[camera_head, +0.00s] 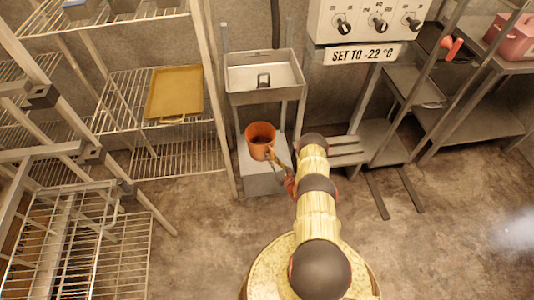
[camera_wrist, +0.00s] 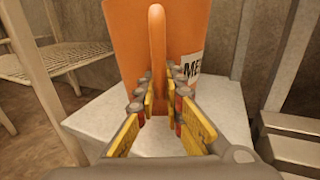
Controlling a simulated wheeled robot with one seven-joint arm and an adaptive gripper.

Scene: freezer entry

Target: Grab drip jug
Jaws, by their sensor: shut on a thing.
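The drip jug (camera_head: 260,140) is an orange jug standing upright on a pale grey block (camera_head: 262,181) under the metal sink. In the wrist view the jug (camera_wrist: 195,30) fills the upper middle, with its vertical handle facing me and part of a white label with dark letters on its right side. My gripper (camera_head: 280,163) reaches the jug from the lower right. In the wrist view the yellow fingers of my gripper (camera_wrist: 160,85) lie on both sides of the handle and are shut on it. The jug's base is partly hidden behind the fingers.
A metal sink (camera_head: 264,92) hangs just above and behind the jug. A wire rack with a yellow tray (camera_head: 175,94) stands at left. A control panel (camera_head: 368,20) with knobs and a "SET TO -22 °C" sign (camera_head: 360,54) is at upper right. Open floor (camera_head: 440,240) lies at right.

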